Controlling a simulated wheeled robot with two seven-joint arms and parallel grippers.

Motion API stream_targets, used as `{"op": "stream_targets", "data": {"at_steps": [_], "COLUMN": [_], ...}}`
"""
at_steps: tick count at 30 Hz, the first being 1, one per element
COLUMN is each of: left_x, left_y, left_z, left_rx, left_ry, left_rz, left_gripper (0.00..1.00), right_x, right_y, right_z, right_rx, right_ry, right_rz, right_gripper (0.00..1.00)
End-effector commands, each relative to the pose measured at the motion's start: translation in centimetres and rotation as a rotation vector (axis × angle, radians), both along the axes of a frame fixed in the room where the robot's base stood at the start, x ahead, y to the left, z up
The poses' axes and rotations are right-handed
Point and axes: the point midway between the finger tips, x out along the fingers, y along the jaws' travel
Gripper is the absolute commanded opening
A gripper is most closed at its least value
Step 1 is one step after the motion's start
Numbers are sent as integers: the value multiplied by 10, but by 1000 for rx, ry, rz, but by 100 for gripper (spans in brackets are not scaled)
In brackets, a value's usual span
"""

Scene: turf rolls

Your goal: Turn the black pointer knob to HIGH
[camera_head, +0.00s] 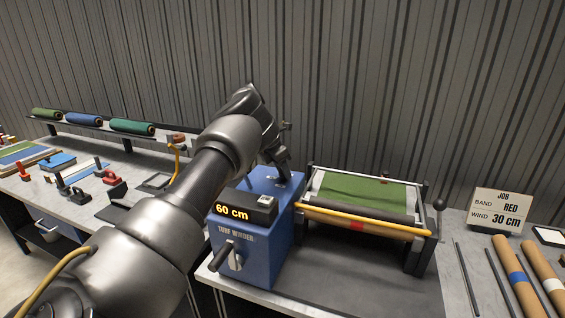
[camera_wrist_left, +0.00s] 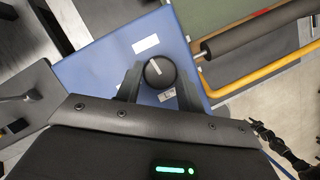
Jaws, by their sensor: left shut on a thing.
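The black pointer knob (camera_wrist_left: 160,72) sits on top of the blue turf winder box (camera_wrist_left: 95,70), with a white pointer line that leans to the upper left in the left wrist view. One white label lies above the knob and another just below it; their print is too small to read. My left gripper (camera_wrist_left: 159,82) has one finger on each side of the knob and is shut on it. In the head view my left gripper (camera_head: 283,172) reaches down to the top of the blue box (camera_head: 262,262) and hides the knob. My right gripper is not in view.
A display (camera_head: 232,212) on the box reads 60 cm. A black lever (camera_head: 225,251) is on its front. The winding frame with green turf (camera_head: 360,190) and a yellow bar (camera_head: 365,220) stands close right.

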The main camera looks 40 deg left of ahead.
Motion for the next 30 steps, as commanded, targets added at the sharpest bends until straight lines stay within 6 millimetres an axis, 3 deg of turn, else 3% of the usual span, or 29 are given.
{"op": "stream_targets", "data": {"at_steps": [1, 9, 26, 27, 30], "left_x": [0, 1, 1, 1, 1], "left_y": [0, 1, 0, 0, 0], "left_z": [4, 2, 0, 0, 0], "left_rx": [-1, 0, -1, -1, 0], "left_ry": [0, -1, -2, -2, -1], "left_rz": [-27, -122, -148, -148, -148], "left_gripper": [15, 15, 15, 41, 55], "right_x": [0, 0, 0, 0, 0], "right_y": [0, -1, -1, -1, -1], "right_z": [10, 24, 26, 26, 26], "right_rx": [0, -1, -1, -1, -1], "right_ry": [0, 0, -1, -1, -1], "right_rz": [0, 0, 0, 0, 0], "right_gripper": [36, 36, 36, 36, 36]}}
